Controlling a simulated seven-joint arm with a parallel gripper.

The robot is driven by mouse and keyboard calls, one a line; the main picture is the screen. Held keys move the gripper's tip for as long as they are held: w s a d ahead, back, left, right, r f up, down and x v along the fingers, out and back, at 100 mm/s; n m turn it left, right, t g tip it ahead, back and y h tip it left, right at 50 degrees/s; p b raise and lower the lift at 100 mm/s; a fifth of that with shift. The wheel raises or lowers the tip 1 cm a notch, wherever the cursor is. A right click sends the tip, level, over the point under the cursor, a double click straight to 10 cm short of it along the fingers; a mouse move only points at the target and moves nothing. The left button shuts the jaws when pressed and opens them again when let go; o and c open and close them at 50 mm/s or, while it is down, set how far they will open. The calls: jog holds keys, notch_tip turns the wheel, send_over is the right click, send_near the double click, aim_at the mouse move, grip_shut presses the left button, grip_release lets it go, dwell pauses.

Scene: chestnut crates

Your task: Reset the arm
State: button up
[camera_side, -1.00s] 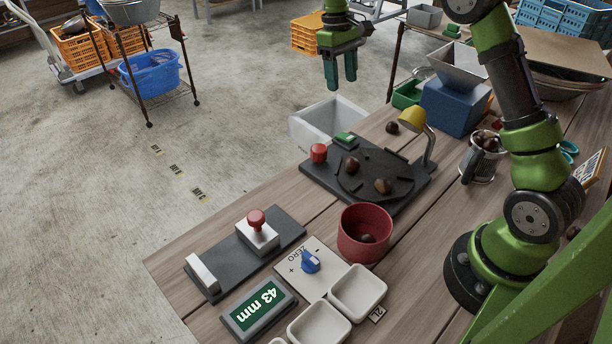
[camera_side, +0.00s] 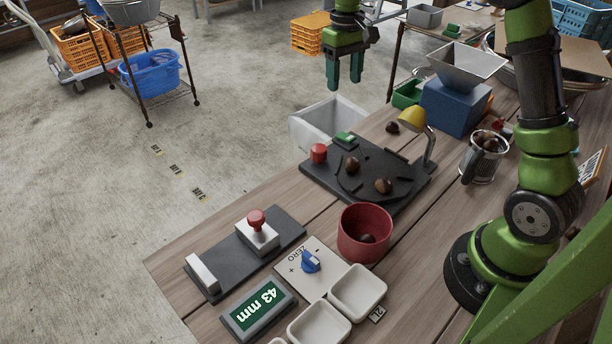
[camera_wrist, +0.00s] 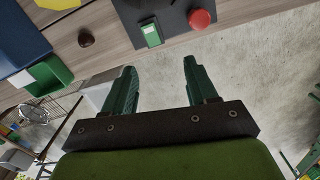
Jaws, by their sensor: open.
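My gripper (camera_side: 345,84) hangs in the air past the far edge of the bench, above and behind the dark turntable plate (camera_side: 412,192). Its two green fingers point down, stand apart and hold nothing. In the wrist view my gripper (camera_wrist: 156,85) shows both fingers apart with only floor between them. The green button (camera_wrist: 151,33) and red button (camera_wrist: 200,19) lie beyond the fingertips at the bench edge.
A white bin (camera_side: 328,118) stands below my gripper. A blue hopper box (camera_side: 452,107), a yellow lamp (camera_side: 411,117), a red bowl (camera_side: 364,232) with a chestnut, and white trays (camera_side: 358,292) stand on the bench. Chestnuts lie on the plate. Air around my gripper is clear.

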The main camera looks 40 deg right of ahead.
jog(key=s+a+r+t, duration=0.1)
jog(key=s+a+t, duration=0.1)
jog(key=s, duration=0.5)
jog(key=s+a+r+m+t+y, duration=0.1)
jog(key=s+a+r+t, duration=0.1)
jog(key=s+a, duration=0.3)
jog(key=s+a+r+m+t+y, duration=0.1)
jog(key=s+a+r+t, duration=0.1)
jog(key=s, duration=0.7)
jog(key=shift+s+a+r+t, duration=0.15)
jog(key=shift+a+t, duration=0.65)
jog(key=shift+a, duration=0.1)
